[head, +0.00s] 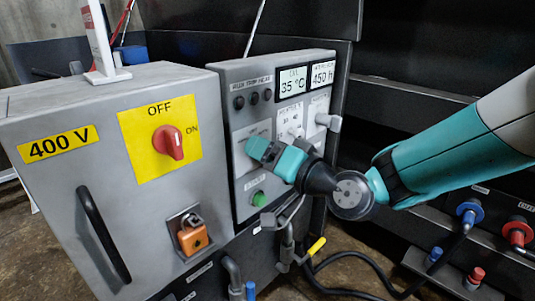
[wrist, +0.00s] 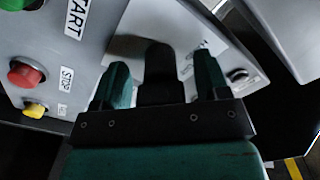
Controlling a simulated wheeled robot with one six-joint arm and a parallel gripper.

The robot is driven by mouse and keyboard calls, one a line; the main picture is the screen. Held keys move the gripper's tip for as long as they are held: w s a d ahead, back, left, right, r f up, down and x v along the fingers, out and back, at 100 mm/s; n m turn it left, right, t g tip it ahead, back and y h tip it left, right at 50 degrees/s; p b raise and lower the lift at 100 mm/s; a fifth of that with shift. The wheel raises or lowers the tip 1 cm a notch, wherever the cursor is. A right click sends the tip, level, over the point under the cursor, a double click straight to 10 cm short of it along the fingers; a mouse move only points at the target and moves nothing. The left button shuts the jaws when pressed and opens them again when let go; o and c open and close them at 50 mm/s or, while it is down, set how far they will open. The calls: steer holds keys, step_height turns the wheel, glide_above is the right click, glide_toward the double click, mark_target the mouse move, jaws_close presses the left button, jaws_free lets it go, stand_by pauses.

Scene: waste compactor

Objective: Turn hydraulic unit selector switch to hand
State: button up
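The hydraulic unit (head: 240,80) is a grey cabinet with a front panel of lamps, displays and switches. In the head view my gripper (head: 257,149) is at the panel's left middle and hides the switch there. In the wrist view a black knob (wrist: 160,70), seemingly the selector switch, stands on a light plate between the two fingers of my gripper (wrist: 161,80). The fingers are apart, one on each side of the knob, with narrow dark gaps visible; contact cannot be told. The position the knob points to is not readable.
A green button (head: 258,198) lies below my gripper. On the left, a 400 V cabinet carries a red rotary switch (head: 168,142) on yellow, a black handle (head: 103,235) and an orange padlock (head: 193,238). A red button (wrist: 25,75) shows left in the wrist view.

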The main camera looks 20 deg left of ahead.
stand_by(0.3)
steer(key=b+v, duration=0.3)
steer(key=v, duration=1.4)
steer(key=shift+d, duration=0.2)
steer(key=shift+s, duration=0.15)
